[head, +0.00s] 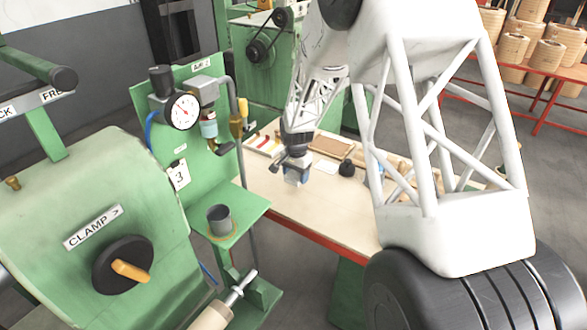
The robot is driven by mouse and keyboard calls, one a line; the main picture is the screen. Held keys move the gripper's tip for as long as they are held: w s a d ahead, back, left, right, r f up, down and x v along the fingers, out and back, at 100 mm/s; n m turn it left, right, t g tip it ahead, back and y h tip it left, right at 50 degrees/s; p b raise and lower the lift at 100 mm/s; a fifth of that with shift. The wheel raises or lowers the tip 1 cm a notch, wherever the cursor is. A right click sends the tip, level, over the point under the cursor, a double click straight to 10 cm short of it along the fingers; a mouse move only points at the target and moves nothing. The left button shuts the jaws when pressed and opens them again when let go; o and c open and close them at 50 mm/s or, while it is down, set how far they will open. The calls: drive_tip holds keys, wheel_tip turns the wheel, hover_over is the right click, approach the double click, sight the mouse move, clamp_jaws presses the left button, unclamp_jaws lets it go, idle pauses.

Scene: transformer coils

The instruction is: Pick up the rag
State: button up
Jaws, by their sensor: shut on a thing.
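My gripper (295,178) is small in the view, low over the pale wooden bench top (283,204) behind the green stand. It is shut on a small blue-grey and whitish thing (297,171), which I take for the rag. The fingers are too small to make out apart from it. I cannot tell whether the held thing touches the bench top.
A dark round thing (346,168) and a brown flat tray (332,145) lie on the bench to the right and behind. The green stand (220,226) bears a grey cup (219,219) and a gauge (184,111). The bench's front is clear.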

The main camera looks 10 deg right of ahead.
drive_tip(key=shift+s, duration=1.1)
drive_tip(key=o, duration=0.3)
drive_tip(key=shift+c, duration=0.9)
drive_tip(key=shift+w+r+m, duration=0.15)
drive_tip(key=shift+w+m, duration=0.15)
drive_tip(key=shift+w, duration=0.25)
drive_tip(key=w+m, duration=0.2)
drive_tip(key=w, duration=0.1)
drive_tip(key=w+d+r+m, duration=0.1)
drive_tip(key=w+m, duration=0.2)
drive_tip(key=w, duration=0.1)
drive_tip(key=w+d+m, duration=0.1)
drive_tip(key=w+m, duration=0.1)
drive_tip(key=w, duration=0.1)
drive_tip(key=shift+w+r+m, duration=0.15)
drive_tip(key=shift+m, duration=0.25)
drive_tip(key=w+d+r+m, duration=0.1)
drive_tip(key=w+d+m, duration=0.1)
drive_tip(key=w+m, duration=0.7)
drive_tip(key=shift+w+d+r+m, duration=0.3)
drive_tip(key=shift+w+d, duration=0.05)
drive_tip(key=shift+w, duration=0.8)
